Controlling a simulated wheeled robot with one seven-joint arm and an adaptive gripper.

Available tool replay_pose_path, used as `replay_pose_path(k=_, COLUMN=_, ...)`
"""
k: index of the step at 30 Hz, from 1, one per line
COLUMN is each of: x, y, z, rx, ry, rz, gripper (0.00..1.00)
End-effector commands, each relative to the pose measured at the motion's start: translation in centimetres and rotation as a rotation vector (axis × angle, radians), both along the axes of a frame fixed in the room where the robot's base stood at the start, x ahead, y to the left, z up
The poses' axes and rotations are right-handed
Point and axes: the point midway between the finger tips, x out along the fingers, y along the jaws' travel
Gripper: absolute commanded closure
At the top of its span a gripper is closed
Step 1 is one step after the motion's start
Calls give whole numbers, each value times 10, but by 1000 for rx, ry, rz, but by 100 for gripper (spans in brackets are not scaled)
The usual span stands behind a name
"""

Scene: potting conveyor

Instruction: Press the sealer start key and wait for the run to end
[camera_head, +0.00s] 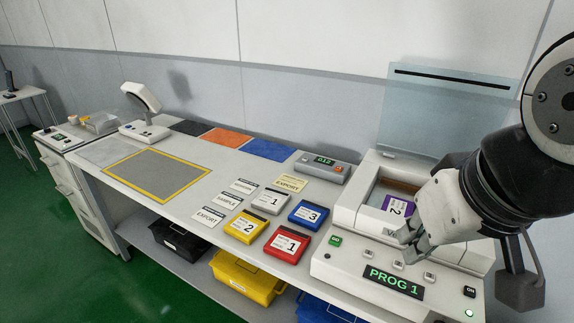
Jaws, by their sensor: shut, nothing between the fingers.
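The sealer (347,206) stands at the right end of the bench. Its front display (393,283) reads "PROG 1" in green. A small green key (335,240) sits at the left of its front panel; its lettering is too small to read surely. Several grey keys (397,264) lie above the display. An "ON" switch (470,291) and a lit green lamp (469,313) are at the right. The clear lid (440,115) stands raised. A purple item marked 2 (397,206) lies in the chamber. My gripper (410,243) is shut and empty, over the sealer's front, right of the green key.
Yellow (245,226), red (286,246), blue (308,214) and grey (271,201) numbered cases lie left of the sealer, with label cards nearby. A yellow-edged mat (157,173) is bare. Bins sit below.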

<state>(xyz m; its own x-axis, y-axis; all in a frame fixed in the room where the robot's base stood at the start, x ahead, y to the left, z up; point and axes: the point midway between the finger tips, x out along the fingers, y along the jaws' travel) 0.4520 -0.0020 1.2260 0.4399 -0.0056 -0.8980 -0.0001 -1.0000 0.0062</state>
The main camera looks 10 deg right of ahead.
Motion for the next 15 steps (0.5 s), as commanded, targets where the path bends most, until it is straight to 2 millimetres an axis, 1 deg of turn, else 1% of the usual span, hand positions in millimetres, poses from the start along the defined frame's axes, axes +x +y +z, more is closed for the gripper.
replay_pose_path(k=5, x=2, y=-1, z=0, rx=-12, ry=9, rz=5, gripper=100)
replay_pose_path(k=8, x=8, y=-7, z=-1, rx=-61, ry=43, rz=24, gripper=100)
replay_pose_path(k=11, x=21, y=-17, z=-2, rx=-153, ry=101, rz=66, gripper=100)
replay_pose_path(k=15, x=50, y=-33, z=-7, rx=-323, ry=202, rz=158, gripper=100)
